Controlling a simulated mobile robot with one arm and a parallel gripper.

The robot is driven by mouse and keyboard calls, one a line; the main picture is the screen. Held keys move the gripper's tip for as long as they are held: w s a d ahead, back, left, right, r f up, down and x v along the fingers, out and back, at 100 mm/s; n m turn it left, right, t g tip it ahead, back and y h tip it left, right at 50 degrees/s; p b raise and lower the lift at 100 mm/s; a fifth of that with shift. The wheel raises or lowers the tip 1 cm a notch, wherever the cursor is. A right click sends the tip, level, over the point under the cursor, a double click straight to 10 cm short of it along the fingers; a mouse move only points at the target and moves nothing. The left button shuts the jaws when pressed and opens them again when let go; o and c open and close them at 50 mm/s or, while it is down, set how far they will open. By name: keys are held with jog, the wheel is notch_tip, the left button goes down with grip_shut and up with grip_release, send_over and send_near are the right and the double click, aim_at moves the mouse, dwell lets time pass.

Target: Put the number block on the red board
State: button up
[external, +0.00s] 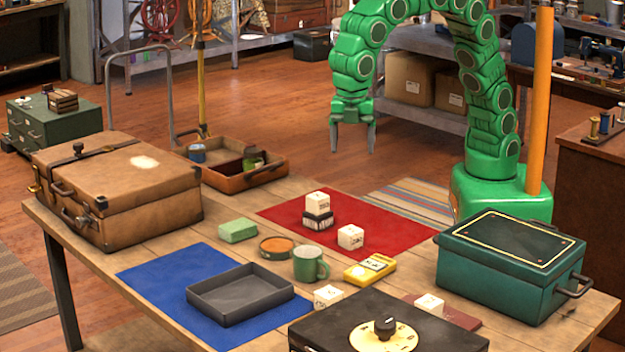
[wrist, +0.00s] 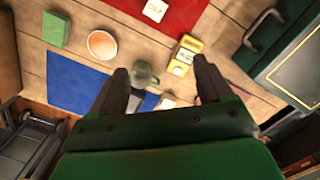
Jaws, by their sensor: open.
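My gripper (external: 352,140) is open and empty, high above the far side of the table; its fingers (wrist: 160,66) show in the wrist view. A flat red board or mat (external: 400,236) lies at the table's far side. One white number block (external: 317,203) sits on a dark block on it. Another white block (external: 350,237) rests directly on it and shows in the wrist view (wrist: 155,10). A third white block (external: 328,296) is near the blue mat's right corner. A fourth (external: 430,304) sits by a small dark-red board (external: 464,317) at front right.
A grey tray (external: 214,306) sits on the blue mat (external: 150,272). A green mug (external: 307,264), round tin (external: 276,246), green block (external: 238,230) and yellow device (external: 368,268) stand mid-table. A suitcase (external: 120,185), teal box (external: 500,270) and black dial box (external: 330,338) flank them.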

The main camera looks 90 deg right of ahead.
jog(key=s+d+r+m, duration=0.1)
jog(key=s+d+m, duration=0.15)
jog(key=d, duration=0.65)
jog(key=s+d+r+m, duration=0.1)
jog(key=s+d+m, duration=0.15)
jog(key=d, duration=0.55)
jog(key=s+d+r+m, duration=0.2)
jog(key=d+m, duration=0.1)
jog(key=d, duration=0.6)
jog(key=s+d+f+m, duration=0.2)
jog(key=s+d+m, duration=0.2)
jog(key=s+d, duration=0.3)
jog(key=s+d+f+m+g, duration=0.1)
jog(key=s+d+m, duration=0.3)
jog(key=s, duration=0.9)
jog(key=d+f, duration=0.1)
jog(key=d, duration=0.2)
jog(key=shift+f+m+g+y, duration=0.15)
jog(key=shift+m+g+y, duration=0.15)
jog(key=shift+y, duration=0.1)
